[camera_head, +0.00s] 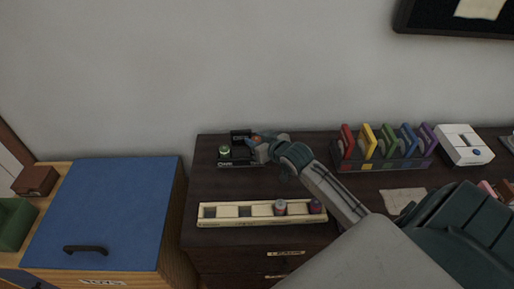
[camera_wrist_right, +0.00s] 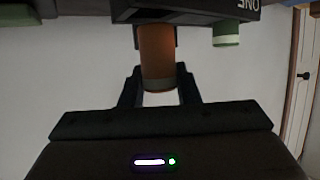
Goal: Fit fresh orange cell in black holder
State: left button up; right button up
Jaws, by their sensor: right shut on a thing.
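The black holder (camera_head: 241,136) stands at the back left of the dark desk. It also shows at the top of the right wrist view (camera_wrist_right: 190,12), with white lettering. A green cell (camera_head: 224,150) sits at its left side and also shows in the wrist view (camera_wrist_right: 226,34). My right gripper (camera_head: 262,144) is at the holder's right side, shut on the orange cell (camera_wrist_right: 157,55). The cell's far end meets the holder's edge in the wrist view; I cannot tell how deep it sits. My left gripper is not in view.
A cream tray (camera_head: 226,220) lies in front, holding a grey-and-red cell (camera_head: 280,207) and a purple cell (camera_head: 316,206); its left slots look empty. A rack of coloured pieces (camera_head: 385,160) and a white device (camera_head: 462,146) stand right. A blue-topped cabinet (camera_head: 105,215) is left.

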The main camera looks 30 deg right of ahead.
notch_tip(320, 180, down, 3)
jog(key=shift+f, duration=0.2)
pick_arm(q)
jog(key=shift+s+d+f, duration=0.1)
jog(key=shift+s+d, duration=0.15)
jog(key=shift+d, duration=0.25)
pick_arm(e)
jog(key=shift+f, duration=0.2)
jog(key=o, duration=1.1)
jog(key=shift+c, duration=0.2)
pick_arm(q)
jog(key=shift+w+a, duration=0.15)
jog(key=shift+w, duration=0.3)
pick_arm(e)
jog(key=shift+r, duration=0.1)
